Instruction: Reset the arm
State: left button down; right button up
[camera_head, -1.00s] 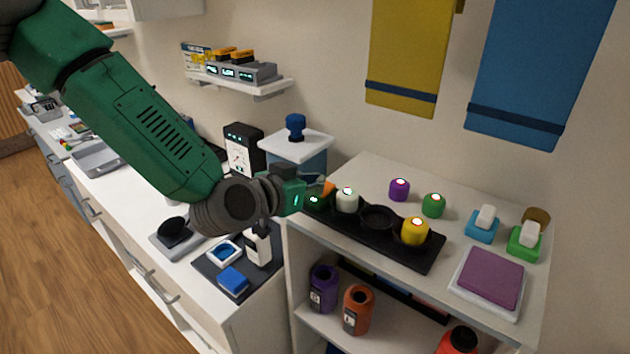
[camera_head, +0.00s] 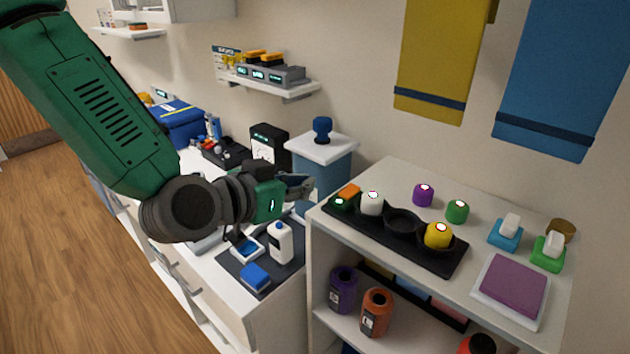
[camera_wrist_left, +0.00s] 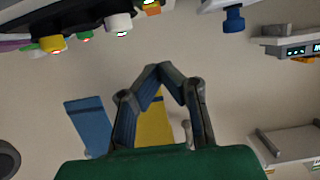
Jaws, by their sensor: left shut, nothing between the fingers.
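My left arm, green with dark grey joints, comes in from the upper left in the head view. Its gripper (camera_head: 306,185) is shut and empty, held in the air just left of the shelf unit's top, in front of the blue-grey box with a white lid (camera_head: 320,147). In the left wrist view the two fingers (camera_wrist_left: 159,70) meet at their tips with nothing between them. That view is upside down, with the wall and hanging towels behind the fingers. My right gripper is in neither view.
The shelf top holds a black tray (camera_head: 452,262) with a white candle-like piece (camera_head: 372,203) and a yellow one (camera_head: 438,236). A purple pad (camera_head: 513,286) lies at the right. A white bottle (camera_head: 280,243) and blue sponge (camera_head: 255,276) stand on the lower counter.

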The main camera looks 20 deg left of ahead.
pick_arm(q)
jog(key=shift+s, duration=0.15)
jog(key=shift+f, duration=0.15)
jog(key=s+a+f+n+g+y+b, duration=0.1)
jog(key=s+f+g+b, duration=0.3)
jog(key=f, duration=0.9)
jog(key=s+a+f+n+g+y+b, duration=0.15)
jog(key=s+f+b, duration=0.4)
jog(key=f, duration=0.75)
jog(key=s+a+f+g+y+b, duration=0.15)
jog(key=s+f+g, duration=0.4)
jog(key=f, duration=0.75)
jog(key=s+a+f+g+y+b, duration=0.1)
jog(key=s+a+f+g+b, duration=0.1)
jog(key=s+f, duration=0.8)
jog(key=shift+s+a+n+b, duration=0.45)
jog(key=shift+s+a+b, duration=0.45)
jog(key=shift+s+b, duration=0.25)
jog(key=shift+w+f, duration=0.15)
